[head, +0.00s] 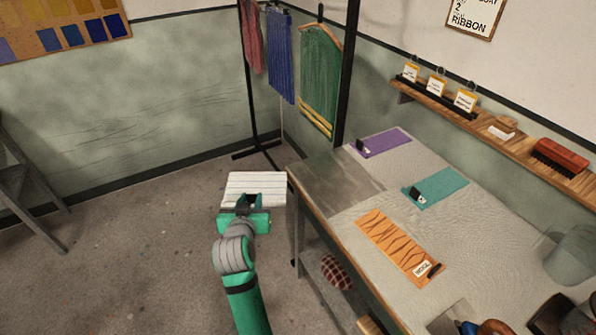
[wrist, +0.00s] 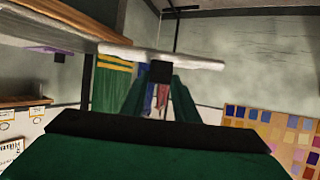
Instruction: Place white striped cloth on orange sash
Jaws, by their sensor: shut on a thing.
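The white striped cloth (head: 254,186) is a flat white piece with thin grey stripes. My gripper (head: 249,201) is shut on its near edge and holds it in the air left of the table. In the wrist view the cloth (wrist: 190,57) shows edge-on as a pale, nearly flat strip at the tips of my gripper (wrist: 160,75). The orange sash (head: 393,243), with dark wavy lines and a small label, lies flat on the table, to the right of and lower in the picture than my gripper.
The table (head: 330,185) also bears a purple sash (head: 388,141) and a teal sash (head: 441,188). A plaid bundle (head: 335,271) lies on the lower shelf. A rack with hanging cloths (head: 282,60) stands behind; a wall shelf (head: 500,137) runs at right.

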